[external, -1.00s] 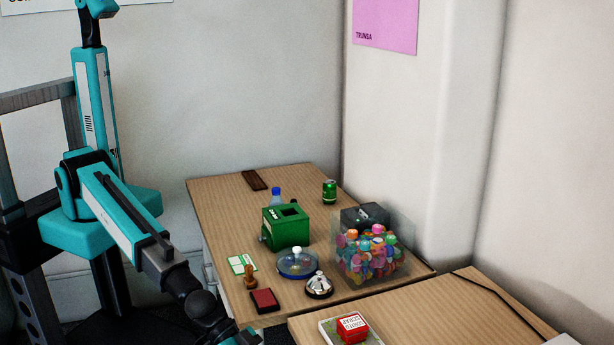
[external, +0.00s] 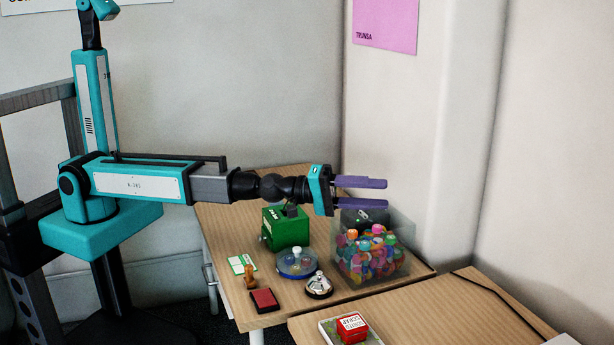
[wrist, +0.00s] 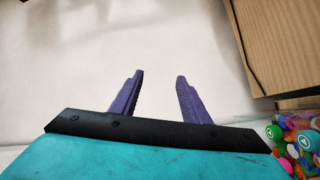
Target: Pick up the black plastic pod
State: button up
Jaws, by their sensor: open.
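A black object (external: 378,215), which looks like the black plastic pod, is at the back of the clear bin (external: 408,258) of colourful capsules in the external view. I cannot tell whether it is in the bin or behind it. My gripper (external: 386,190) is raised in front of or above it, with two purple fingers pointing right and apart; the lower finger overlaps the black object's upper edge. In the wrist view my gripper (wrist: 159,76) is open with nothing between the fingers. The black object does not show there.
A green box (external: 288,232) stands under my forearm in the picture. A blue round dish (external: 297,265), a bell (external: 319,287), a stamp pad (external: 264,300) and a red block (external: 352,328) are nearby. Capsules (wrist: 305,145) show at the wrist view's lower right. Walls stand close behind the table.

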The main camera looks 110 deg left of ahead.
jog(key=s+a+g+y, duration=0.1)
jog(key=s+a, duration=0.2)
jog(key=a, duration=0.8)
jog(key=s+a+y, duration=0.1)
jog(key=s+a, duration=0.2)
jog(key=a, duration=0.7)
jog(key=s+a+f+m+g+h+b, duration=0.1)
jog(key=s+a+f+m, duration=0.2)
jog(key=s+a+f, duration=0.4)
jog(key=s+a+f+m+g+b, duration=0.1)
jog(key=s+a+f+m+g, duration=0.15)
jog(key=s+a, duration=0.45)
jog(key=s+a+f+m+h, duration=0.1)
jog(key=s+a+f+m, duration=0.2)
jog(key=s, duration=0.9)
jog(key=s+a+f+m+h+b, duration=0.1)
jog(key=s+a+f+m, duration=0.3)
jog(key=s, duration=0.8)
jog(key=s+a+f+m+h+b, duration=0.1)
jog(key=s+a+f, duration=0.5)
jog(key=s, duration=0.6)
jog(key=shift+s+f+m+g+h, duration=0.2)
jog(key=shift+f+m+h, duration=0.15)
jog(key=shift+m, duration=0.35)
jog(key=shift+s+f+m+g+h, duration=0.15)
jog(key=shift+s+f+m+h, duration=0.15)
jog(key=shift+m, duration=0.35)
jog(key=shift+w, duration=0.15)
